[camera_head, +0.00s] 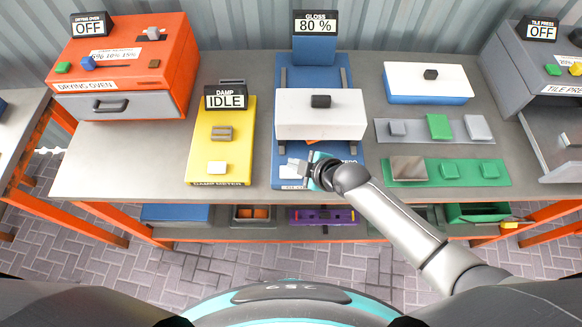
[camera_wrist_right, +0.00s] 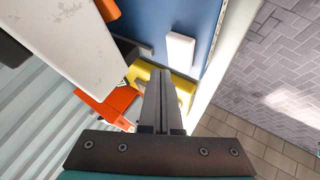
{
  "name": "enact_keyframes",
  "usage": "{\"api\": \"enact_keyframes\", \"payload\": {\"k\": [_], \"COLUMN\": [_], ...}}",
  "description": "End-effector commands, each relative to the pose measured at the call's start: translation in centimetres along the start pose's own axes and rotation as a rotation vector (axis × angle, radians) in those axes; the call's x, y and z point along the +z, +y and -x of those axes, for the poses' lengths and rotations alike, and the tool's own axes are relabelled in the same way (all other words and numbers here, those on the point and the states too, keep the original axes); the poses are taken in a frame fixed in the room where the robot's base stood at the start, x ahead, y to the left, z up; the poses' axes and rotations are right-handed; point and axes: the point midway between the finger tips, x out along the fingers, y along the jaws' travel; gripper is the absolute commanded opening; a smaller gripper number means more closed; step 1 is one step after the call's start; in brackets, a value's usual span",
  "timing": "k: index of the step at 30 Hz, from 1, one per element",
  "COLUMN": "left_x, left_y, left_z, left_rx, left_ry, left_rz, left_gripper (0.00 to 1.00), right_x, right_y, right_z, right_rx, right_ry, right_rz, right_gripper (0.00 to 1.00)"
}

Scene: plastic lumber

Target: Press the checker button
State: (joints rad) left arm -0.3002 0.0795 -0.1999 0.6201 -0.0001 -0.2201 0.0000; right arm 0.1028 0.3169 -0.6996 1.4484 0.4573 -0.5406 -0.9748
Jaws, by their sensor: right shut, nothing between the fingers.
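The gloss checker (camera_head: 346,75) is a blue stand at the middle of the bench, with a white block with a dark knob (camera_head: 320,116) across it. Its display (camera_head: 315,23) reads "GLOSS 80 %". In the right wrist view a white button (camera_wrist_right: 180,52) shows on the blue base, ahead of my fingertips and apart from them in the picture. My right gripper (camera_head: 297,168) is shut and empty over the front of the blue base, and it partly covers the button area in the head view. The fingers also show in the right wrist view (camera_wrist_right: 160,98). My left gripper is out of view.
A yellow damp meter (camera_head: 236,118) reading "IDLE" stands left of the checker. An orange drying oven (camera_head: 170,50) is farther left. Grey (camera_head: 458,130) and green (camera_head: 405,182) trays with tiles lie to the right. An orange piece (camera_head: 312,139) shows under the white block.

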Motion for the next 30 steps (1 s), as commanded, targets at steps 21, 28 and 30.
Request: {"api": "enact_keyframes", "payload": {"k": [21, 28, 30], "left_x": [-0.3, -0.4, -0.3], "left_y": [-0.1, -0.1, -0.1], "left_z": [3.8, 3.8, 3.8], "left_rx": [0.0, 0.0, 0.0], "left_ry": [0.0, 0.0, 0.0], "left_rz": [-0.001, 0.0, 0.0], "left_gripper": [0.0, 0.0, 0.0], "right_x": [-2.0, -2.0, -2.0], "right_y": [2.0, 2.0, 2.0], "right_z": [2.7, 2.7, 2.7], "right_rx": [0.001, 0.001, 0.0], "right_ry": [0.0, 0.0, 0.0], "right_rz": [0.001, 0.001, 0.001], "right_gripper": [0.0, 0.0, 0.0]}}
